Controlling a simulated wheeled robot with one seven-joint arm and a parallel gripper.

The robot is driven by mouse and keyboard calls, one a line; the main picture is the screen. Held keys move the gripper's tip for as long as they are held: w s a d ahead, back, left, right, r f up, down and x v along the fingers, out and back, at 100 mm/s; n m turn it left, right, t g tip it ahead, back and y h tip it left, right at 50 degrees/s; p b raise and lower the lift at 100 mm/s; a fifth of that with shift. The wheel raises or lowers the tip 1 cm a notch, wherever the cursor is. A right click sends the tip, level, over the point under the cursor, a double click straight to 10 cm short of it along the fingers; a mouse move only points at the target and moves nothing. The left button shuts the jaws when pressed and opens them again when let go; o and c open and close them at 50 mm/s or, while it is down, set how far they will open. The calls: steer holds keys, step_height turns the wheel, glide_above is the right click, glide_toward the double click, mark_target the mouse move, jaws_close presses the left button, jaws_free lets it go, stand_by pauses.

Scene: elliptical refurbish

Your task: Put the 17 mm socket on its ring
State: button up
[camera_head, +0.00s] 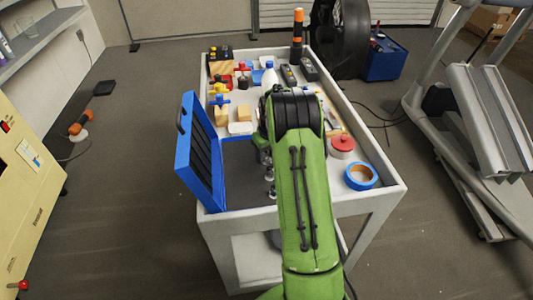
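A blue case stands open at the front left of the white cart, with its raised lid (184,160) at the left and a dark flat inside (240,185). Several small metallic pieces that look like sockets (270,175) stand near the right side of the case, just left of my green arm. They are too small to read sizes, so I cannot tell which is the 17 mm socket. No ring can be made out. My arm covers the middle of the cart and hides what lies under it.
The white cart (388,196) also holds a blue tape roll (361,185), a red-lidded container (342,142), wooden blocks (244,113), a white bottle (270,76) and an upright orange-and-black tool (297,35). A yellow cabinet (25,170) stands left, exercise equipment (480,110) right.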

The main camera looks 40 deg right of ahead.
steer(key=shift+o, duration=0.8)
steer(key=shift+r, duration=0.1)
step_height(320, 180, up, 12)
steer(key=s+r+p, duration=0.1)
steer(key=s+p, duration=0.1)
steer(key=p, duration=0.1)
steer(key=s+a+r+t, duration=0.1)
steer(key=s+a+r, duration=0.3)
steer(key=a+r, duration=0.45)
steer(key=s+a+r+t, duration=0.2)
steer(key=s+a+r, duration=0.3)
steer(key=s+a, duration=0.7)
steer(key=s+a+f, duration=0.1)
steer(key=s, duration=0.4)
steer(key=s+a+f, duration=0.1)
steer(key=s, duration=0.5)
steer(key=shift+s+a+f+n+t, duration=0.2)
steer(key=shift+a+f+n+t, duration=0.1)
steer(key=shift+f+t, duration=0.1)
